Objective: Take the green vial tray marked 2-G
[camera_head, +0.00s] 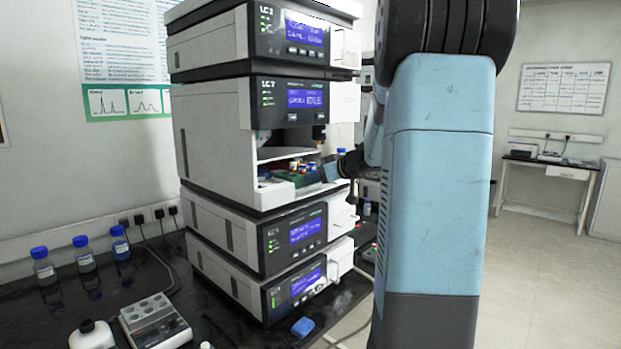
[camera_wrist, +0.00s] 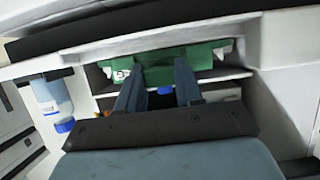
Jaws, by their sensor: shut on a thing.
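A green vial tray (camera_head: 306,179) sits in the open compartment of the LC 2 unit in the head view, with several capped vials in or beside it. In the wrist view the green tray (camera_wrist: 204,56) spans the opening, with a small white label near its left end that I cannot read clearly. My gripper (camera_wrist: 160,66) has its two dark fingers on the tray's near edge and is shut on it. In the head view my arm hides most of the gripper and part of the tray. A blue cap (camera_wrist: 165,90) shows between the fingers.
The LC stack (camera_head: 210,130) stands on a black bench, its compartment walls and shelves close around the tray. Blue-capped bottles (camera_head: 84,258) stand at left; another bottle (camera_wrist: 52,97) shows left of the opening. A block heater (camera_head: 153,318) and blue item (camera_head: 303,327) lie in front.

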